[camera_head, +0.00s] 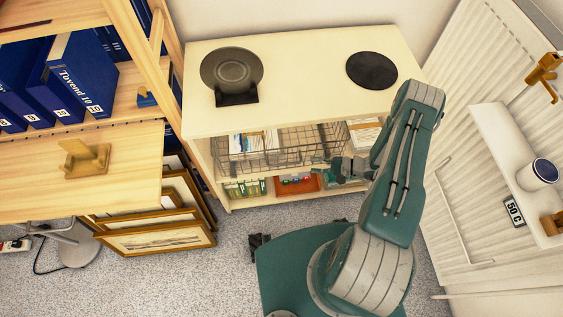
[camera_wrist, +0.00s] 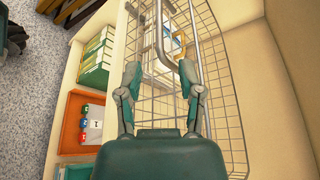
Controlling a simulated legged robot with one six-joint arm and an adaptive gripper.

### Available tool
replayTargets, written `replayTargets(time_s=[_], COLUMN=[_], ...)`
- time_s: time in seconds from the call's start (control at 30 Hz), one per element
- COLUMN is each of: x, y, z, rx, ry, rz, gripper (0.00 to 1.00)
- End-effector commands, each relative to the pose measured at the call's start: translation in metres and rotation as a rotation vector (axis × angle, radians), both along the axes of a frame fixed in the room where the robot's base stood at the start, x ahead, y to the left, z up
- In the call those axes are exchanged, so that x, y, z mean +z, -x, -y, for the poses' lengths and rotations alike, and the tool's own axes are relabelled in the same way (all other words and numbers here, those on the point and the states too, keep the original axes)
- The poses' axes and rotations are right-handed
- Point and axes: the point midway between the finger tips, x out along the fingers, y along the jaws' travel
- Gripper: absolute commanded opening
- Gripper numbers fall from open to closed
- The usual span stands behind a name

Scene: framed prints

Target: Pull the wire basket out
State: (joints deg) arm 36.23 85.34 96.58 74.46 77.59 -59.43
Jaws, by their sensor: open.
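The wire basket (camera_head: 283,158) sits in the upper compartment of the cream cabinet (camera_head: 290,128), with its front at the opening. White and blue papers or books show in and behind its wires. My gripper (camera_head: 335,165) is in front of the right part of the basket. In the wrist view my gripper (camera_wrist: 158,78) is open, its two fingers apart and facing the basket's wire mesh (camera_wrist: 222,85). A thicker grey bar (camera_wrist: 160,35) of the basket shows just beyond the fingertips. I cannot tell whether a finger touches it.
Below the basket, the lower shelf holds green-and-white books (camera_head: 245,188) and an orange tray (camera_head: 297,183). Framed prints (camera_head: 155,236) lean at the left; a radiator (camera_head: 455,150) is at the right.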

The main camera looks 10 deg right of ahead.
Motion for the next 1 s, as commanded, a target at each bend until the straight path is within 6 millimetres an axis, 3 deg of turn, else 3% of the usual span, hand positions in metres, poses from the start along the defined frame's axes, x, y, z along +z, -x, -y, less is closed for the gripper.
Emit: replayTargets(time_s=[0.4, 0.6, 0.9, 0.93, 1.0], x=[-0.017, -0.021, -0.022, -0.022, -0.022], y=[-0.024, -0.031, -0.033, -0.033, -0.033], z=[-0.079, -0.093, -0.097, -0.097, -0.098], rx=[0.008, 0.003, 0.003, 0.003, 0.002], ry=[0.016, 0.009, 0.011, 0.011, 0.012], rz=[-0.002, -0.002, -0.001, -0.001, -0.002], gripper=[0.48, 0.48, 0.48, 0.44, 0.13])
